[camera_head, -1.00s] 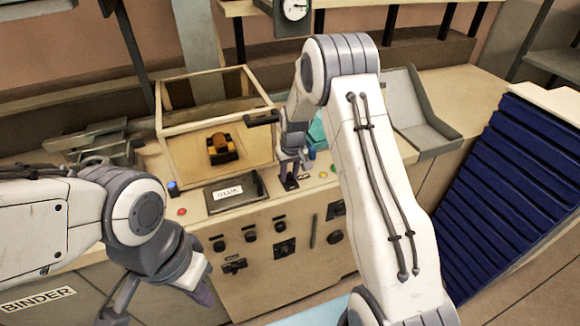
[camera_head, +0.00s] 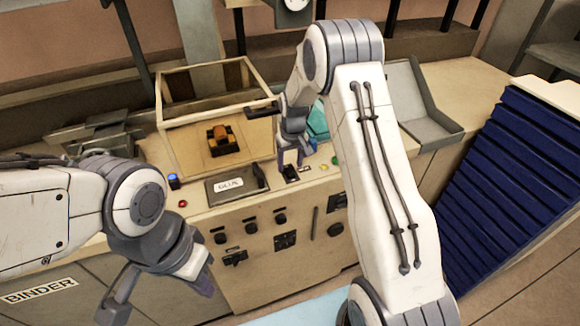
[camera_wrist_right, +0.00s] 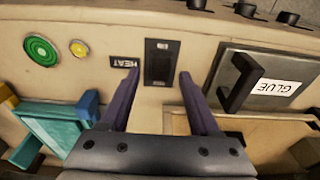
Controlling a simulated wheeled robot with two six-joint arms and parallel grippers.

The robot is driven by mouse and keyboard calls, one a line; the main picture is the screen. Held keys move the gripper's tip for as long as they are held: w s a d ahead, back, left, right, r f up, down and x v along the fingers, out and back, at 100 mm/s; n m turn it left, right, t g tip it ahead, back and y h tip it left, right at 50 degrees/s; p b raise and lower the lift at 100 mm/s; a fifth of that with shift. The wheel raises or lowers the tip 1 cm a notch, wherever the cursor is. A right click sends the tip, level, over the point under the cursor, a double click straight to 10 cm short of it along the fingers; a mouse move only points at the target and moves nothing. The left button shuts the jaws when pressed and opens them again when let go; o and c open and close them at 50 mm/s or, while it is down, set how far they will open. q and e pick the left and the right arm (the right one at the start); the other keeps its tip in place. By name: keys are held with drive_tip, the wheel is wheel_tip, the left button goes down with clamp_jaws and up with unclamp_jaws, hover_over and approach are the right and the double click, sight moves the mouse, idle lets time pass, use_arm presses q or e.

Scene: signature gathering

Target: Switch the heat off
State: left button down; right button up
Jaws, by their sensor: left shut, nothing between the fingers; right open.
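The heat switch (camera_wrist_right: 161,62) is a black rectangular plate with a small grey piece in it, set in the beige console top. The HEAT label (camera_wrist_right: 125,61) is beside it, upside down in the right wrist view. In the head view the switch (camera_head: 289,173) lies just below my right gripper (camera_head: 291,158). My right gripper (camera_wrist_right: 160,76) is open, its two purple fingers pointing toward either side of the switch, with nothing between them. I cannot tell the switch's position or whether a finger touches it. My left gripper (camera_head: 204,284) is shut and empty, low in front of the console.
A glue lid with a black handle (camera_wrist_right: 238,84) is beside the switch; green (camera_wrist_right: 41,50) and yellow (camera_wrist_right: 78,49) buttons are on the other side. An open-framed box (camera_head: 175,143) stands behind the panel. Knobs (camera_head: 251,227) line the console front. Blue slats (camera_head: 510,180) stand at right.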

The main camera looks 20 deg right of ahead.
sight(291, 174)
wheel_tip(291, 174, up, 9)
drive_tip(key=s+b, duration=0.1)
drive_tip(key=b, duration=0.1)
drive_tip(key=shift+s, duration=0.1)
